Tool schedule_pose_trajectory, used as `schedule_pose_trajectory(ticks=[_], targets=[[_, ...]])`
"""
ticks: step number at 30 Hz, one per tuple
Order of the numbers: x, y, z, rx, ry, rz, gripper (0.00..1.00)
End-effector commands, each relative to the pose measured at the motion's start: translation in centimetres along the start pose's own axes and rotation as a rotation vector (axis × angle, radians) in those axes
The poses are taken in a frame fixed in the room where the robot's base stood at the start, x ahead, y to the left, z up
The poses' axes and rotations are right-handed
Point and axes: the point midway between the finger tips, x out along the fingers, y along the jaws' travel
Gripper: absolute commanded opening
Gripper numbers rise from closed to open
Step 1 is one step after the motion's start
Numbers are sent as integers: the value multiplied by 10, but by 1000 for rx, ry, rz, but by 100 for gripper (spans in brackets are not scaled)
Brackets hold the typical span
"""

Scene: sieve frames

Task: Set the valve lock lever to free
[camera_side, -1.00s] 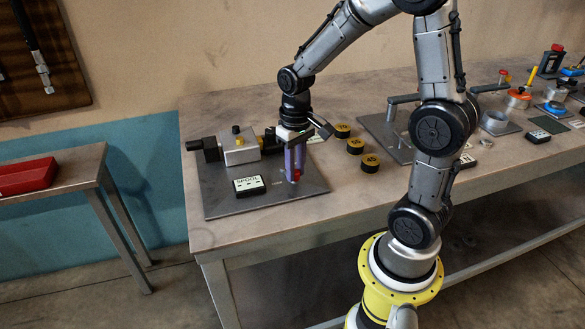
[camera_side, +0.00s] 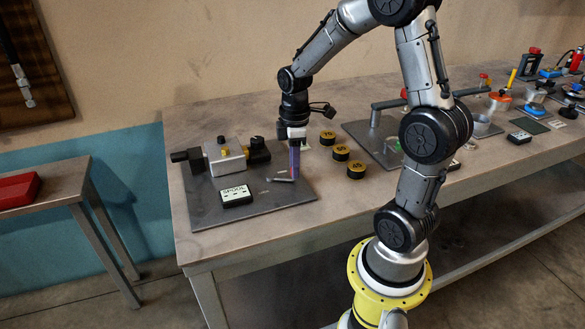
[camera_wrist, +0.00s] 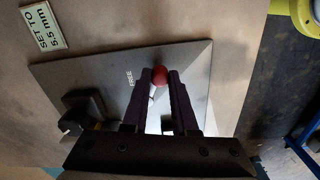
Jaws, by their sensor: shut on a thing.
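The lock lever's red ball knob (camera_wrist: 159,75) shows in the wrist view between the tips of my gripper (camera_wrist: 160,82), which is shut on it. The word FREE (camera_wrist: 130,78) is printed on the metal plate (camera_wrist: 85,70), just left of the knob. In the side view my gripper (camera_side: 294,174) points down at the right part of the plate (camera_side: 215,212), its purple fingers seen nearly edge-on. A short grey piece (camera_side: 281,179), probably part of the lever, shows beside the fingers. Most of the lever is hidden. The valve block (camera_side: 226,160) stands at the plate's back left.
A SPOOL label block (camera_side: 236,195) sits on the plate's front. Several black-and-yellow round pieces (camera_side: 341,152) stand right of the plate. A second plate with fixtures (camera_side: 372,138) is farther right. A "SET TO 5.5 mm" card (camera_wrist: 44,27) lies beside the plate in the wrist view.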

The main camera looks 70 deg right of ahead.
Motion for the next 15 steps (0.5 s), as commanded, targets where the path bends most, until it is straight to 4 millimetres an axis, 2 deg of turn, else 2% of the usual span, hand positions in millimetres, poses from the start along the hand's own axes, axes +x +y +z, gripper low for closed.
schedule_pose_trajectory(ticks=[6,15], targets=[[0,12,2,-184,-1,0,0],[0,23,2,-361,-1,1,0]])
